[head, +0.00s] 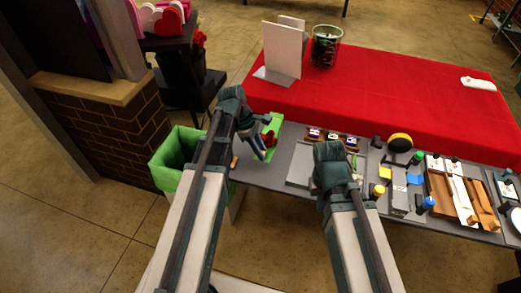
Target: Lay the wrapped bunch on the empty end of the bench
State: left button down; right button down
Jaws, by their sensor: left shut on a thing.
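The wrapped bunch (276,123), green wrap with small red blooms, is at the left end of the grey bench (264,181). My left gripper (259,149) is over that end and shut on the bunch. The wrist hides part of the bunch, and I cannot tell whether it touches the bench top. My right gripper (333,158) is above the middle of the bench, over a pale grey board (300,164). Its fingers are hidden behind its own wrist, so its opening does not show.
A green bin (170,167) stands left of the bench. Behind lies a red-covered table (390,85) with a white upright panel (283,50) and a glass vessel (325,47).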

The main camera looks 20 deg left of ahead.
pick_arm(q)
jog(key=shift+f+b, duration=2.6)
jog(key=shift+f, duration=0.6)
jog(key=shift+c, duration=1)
grip_release()
jog(key=shift+r, duration=0.1)
notch_tip(320, 180, up, 7)
jog(key=p, duration=0.6)
jog(key=shift+p, duration=0.35)
